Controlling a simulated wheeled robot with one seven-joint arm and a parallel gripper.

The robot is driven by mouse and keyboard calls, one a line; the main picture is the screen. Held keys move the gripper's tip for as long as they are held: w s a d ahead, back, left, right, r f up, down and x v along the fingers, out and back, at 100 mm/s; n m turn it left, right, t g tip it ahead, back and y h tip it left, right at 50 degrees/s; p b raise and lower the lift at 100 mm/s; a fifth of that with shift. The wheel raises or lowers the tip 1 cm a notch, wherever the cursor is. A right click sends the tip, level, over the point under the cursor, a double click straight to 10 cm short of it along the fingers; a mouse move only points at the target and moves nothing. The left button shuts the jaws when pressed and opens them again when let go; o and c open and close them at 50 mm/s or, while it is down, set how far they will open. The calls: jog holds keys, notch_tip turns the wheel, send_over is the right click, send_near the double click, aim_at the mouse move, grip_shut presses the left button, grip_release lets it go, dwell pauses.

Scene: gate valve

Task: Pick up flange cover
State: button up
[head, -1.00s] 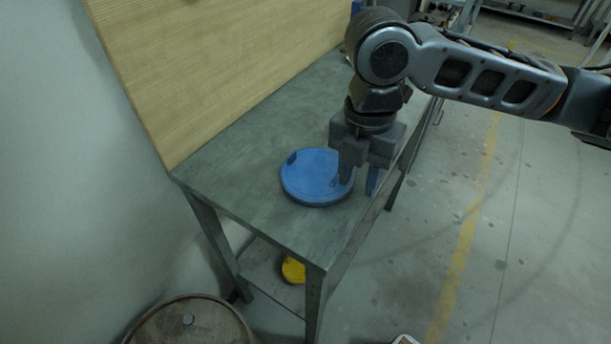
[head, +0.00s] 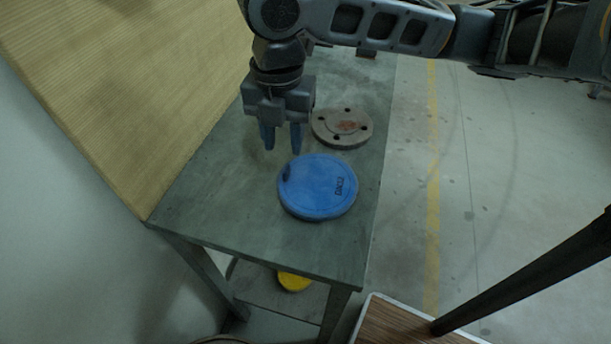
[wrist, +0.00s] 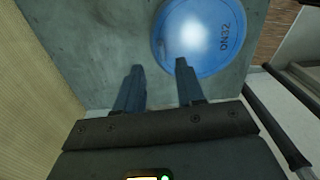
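The blue round flange cover (head: 318,187), marked DN32, lies flat on the metal table near its front end. It also shows at the top of the wrist view (wrist: 200,36). My gripper (head: 282,148) points down with its two fingers apart and nothing between them. It is above the table, behind and to the left of the blue cover. In the wrist view the fingertips (wrist: 158,66) are spread, with the right tip overlapping the cover's lower edge in the picture. I cannot tell from this whether it touches.
A grey-brown flange disc (head: 342,127) with bolt holes lies behind the blue cover. A ribbed wooden panel (head: 130,90) borders the table on the left. A yellow object (head: 294,282) is on the lower shelf. The table (head: 215,205) is bare left of the cover.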

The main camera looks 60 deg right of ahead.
aim_at(287, 165)
jog(key=f, duration=0.6)
jog(key=shift+d+f+b, duration=0.2)
jog(key=shift+f+b, duration=0.1)
jog(key=shift+b, duration=0.05)
jog(key=shift+c, duration=0.3)
grip_shut()
